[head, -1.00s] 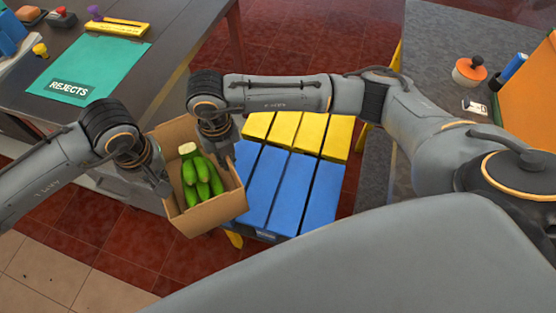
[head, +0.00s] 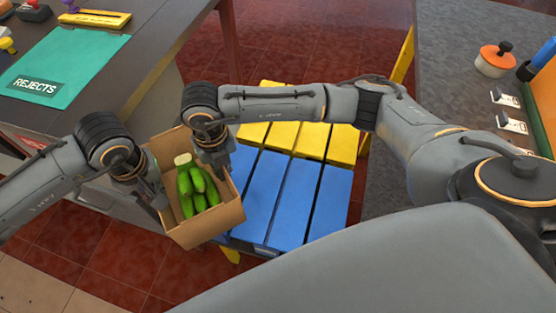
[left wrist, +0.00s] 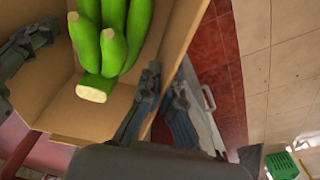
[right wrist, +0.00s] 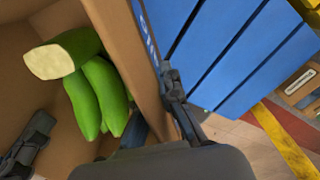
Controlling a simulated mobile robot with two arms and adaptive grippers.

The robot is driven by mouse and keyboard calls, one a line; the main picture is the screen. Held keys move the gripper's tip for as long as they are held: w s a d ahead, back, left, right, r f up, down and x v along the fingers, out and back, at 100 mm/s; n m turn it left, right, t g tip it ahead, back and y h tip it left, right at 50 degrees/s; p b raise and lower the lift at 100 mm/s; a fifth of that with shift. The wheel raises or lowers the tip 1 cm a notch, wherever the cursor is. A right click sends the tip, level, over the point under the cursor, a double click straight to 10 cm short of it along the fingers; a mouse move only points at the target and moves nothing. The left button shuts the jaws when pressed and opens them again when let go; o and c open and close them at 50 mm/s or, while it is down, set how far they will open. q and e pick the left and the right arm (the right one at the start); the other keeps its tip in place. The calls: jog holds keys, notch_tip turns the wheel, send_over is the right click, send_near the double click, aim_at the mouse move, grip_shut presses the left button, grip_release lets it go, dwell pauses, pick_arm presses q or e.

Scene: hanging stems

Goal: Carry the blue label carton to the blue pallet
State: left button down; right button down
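An open brown carton (head: 208,232) holding several green bananas (head: 196,190) hangs between my two grippers, slightly tilted. My left gripper (head: 155,192) is shut on its left wall; in the left wrist view its fingers (left wrist: 158,108) lie on both sides of the cardboard. My right gripper (head: 222,166) is shut on the right wall, also seen in the right wrist view (right wrist: 160,112). The blue pallet (head: 288,205) is just right of the carton, which covers its left edge in the head view.
A yellow pallet (head: 345,146) adjoins the blue one behind it. A dark table (head: 165,35) with a green REJECTS mat (head: 75,60) stands left. A grey bench (head: 450,65) with an orange-and-black pot (head: 494,62) stands right. The blue pallet's visible top is bare.

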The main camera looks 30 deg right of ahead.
aim_at(171, 208)
jog(key=shift+s+r, duration=0.15)
pick_arm(q)
jog(key=shift+s+r, duration=0.1)
jog(key=shift+f, duration=0.2)
pick_arm(e)
jog(key=shift+f, duration=0.25)
